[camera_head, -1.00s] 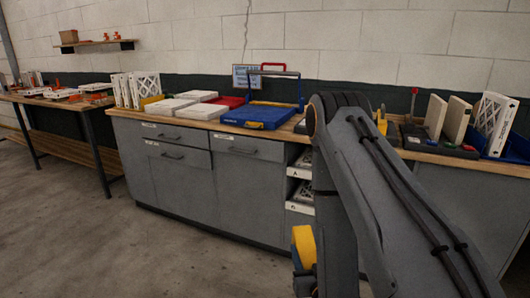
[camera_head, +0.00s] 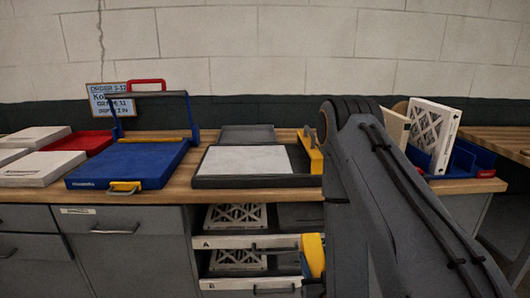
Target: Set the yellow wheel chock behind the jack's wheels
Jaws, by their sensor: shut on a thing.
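A yellow block, which looks like the wheel chock (camera_head: 314,254), shows beside the lower part of my arm, in front of the cabinet. My gripper (camera_head: 307,270) is at this block and shut on it. Most of the gripper is hidden behind my arm or below the picture's edge, so the fingers do not show clearly. The block hangs below the bench top, apart from the drawers as far as I can tell. No jack and no jack wheels show in this view.
The wooden bench (camera_head: 190,185) runs across the view over grey drawers (camera_head: 125,255). On it are a blue case (camera_head: 130,165), white boxes (camera_head: 42,168), a grey-framed white panel (camera_head: 245,160) and a blue bin (camera_head: 468,160) with a filter (camera_head: 432,130). Shelves with filters (camera_head: 236,217) are below.

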